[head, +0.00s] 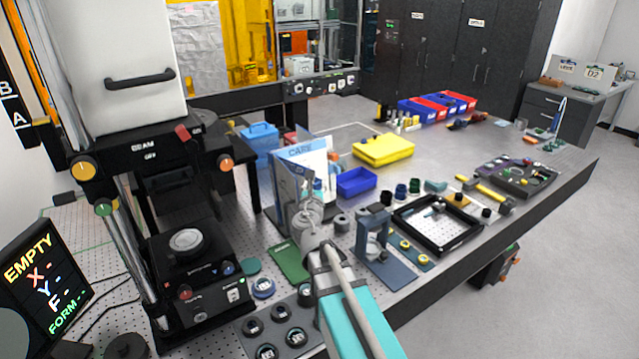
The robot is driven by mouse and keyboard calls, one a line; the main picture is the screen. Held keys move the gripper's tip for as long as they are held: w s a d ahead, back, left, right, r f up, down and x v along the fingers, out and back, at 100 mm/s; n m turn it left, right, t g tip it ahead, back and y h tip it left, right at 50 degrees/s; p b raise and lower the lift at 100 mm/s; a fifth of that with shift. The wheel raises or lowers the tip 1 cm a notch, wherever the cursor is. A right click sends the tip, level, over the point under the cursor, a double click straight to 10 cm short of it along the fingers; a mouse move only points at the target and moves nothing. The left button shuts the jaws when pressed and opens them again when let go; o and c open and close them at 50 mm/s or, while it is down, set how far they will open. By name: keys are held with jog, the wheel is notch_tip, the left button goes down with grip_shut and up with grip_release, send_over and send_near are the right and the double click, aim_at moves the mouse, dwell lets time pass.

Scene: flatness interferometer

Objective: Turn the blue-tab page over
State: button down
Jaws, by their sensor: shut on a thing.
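A flip-page stand (281,222) with upright pages stands on the bench near the middle of the head view. A white page with a blue header reading "CARE" (308,158) faces me at an angle. A grey-blue page (287,183) stands out at its left side, seen steeply from the side. My gripper (311,208) is at the lower front of these pages, shut on a page. The gripper covers the lower part of the pages, and the tab it holds cannot be made out.
The interferometer column with its round stage (186,241) stands close at the left. A blue bin (356,182), a yellow box (384,149) and a black-framed tray (437,224) lie to the right. A grey-blue stand (372,243) is just right of my gripper.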

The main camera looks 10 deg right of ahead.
jog(key=shift+w+a+r, duration=0.1)
jog(key=shift+w+a, duration=0.1)
jog(key=shift+w, duration=0.2)
jog(key=c, duration=0.6)
grip_release()
jog(key=shift+c, duration=0.2)
jog(key=shift+f, duration=0.2)
jog(key=shift+s, duration=0.1)
jog(key=s+a+f+b, duration=0.1)
jog(key=s+a, duration=0.2)
jog(key=a, duration=0.3)
jog(key=s+a+f+b, duration=0.1)
jog(key=s+a, duration=0.3)
jog(key=a, duration=0.3)
jog(key=shift+s+a, duration=0.3)
dwell(1.2)
